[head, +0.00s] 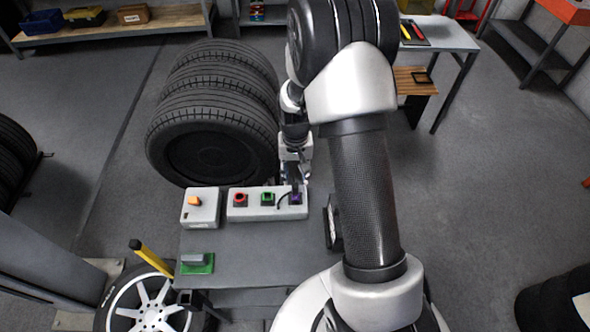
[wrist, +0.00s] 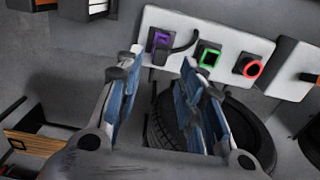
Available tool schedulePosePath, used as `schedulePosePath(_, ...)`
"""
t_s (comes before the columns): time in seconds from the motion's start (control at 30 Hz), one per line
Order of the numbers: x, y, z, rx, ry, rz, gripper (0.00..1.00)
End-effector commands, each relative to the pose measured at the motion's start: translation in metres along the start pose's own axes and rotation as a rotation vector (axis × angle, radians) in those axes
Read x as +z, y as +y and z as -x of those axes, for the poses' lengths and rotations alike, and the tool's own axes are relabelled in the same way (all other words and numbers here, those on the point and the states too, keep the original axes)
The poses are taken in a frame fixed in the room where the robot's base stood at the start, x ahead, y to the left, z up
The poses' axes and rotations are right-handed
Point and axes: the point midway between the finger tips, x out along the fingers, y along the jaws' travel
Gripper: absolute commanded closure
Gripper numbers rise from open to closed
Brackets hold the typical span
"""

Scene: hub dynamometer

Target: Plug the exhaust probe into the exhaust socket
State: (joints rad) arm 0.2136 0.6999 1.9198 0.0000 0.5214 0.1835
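A white panel (head: 250,213) on the grey bench carries a red-framed socket (head: 240,200), a green-framed socket (head: 267,199) and a purple-framed socket (head: 296,199). They also show in the wrist view as red (wrist: 250,67), green (wrist: 208,57) and purple (wrist: 159,40). A dark piece with a short black cable (wrist: 183,47) is at the purple socket; I cannot tell whether it is the exhaust probe or how far it is seated. My gripper (wrist: 162,62) is open, its blue-padded fingers apart with nothing between them. In the head view my gripper (head: 294,176) is close to the panel's purple end.
A box with an orange switch (head: 194,203) stands left of the panel. A green-based grey block (head: 197,263) lies on the bench (head: 250,262), whose middle is otherwise clear. A yellow handle (head: 148,255) rises beside the left edge. Stacked tyres (head: 210,120) stand behind the panel.

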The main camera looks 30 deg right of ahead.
Motion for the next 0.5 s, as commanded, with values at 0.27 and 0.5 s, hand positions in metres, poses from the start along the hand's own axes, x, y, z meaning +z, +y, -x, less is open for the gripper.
schedulePosePath(0.27,0.001,0.0,-0.036,0.0,-0.001,0.001,0.65)
schedulePosePath(0.5,0.001,0.0,-0.064,0.0,-0.001,0.001,0.65)
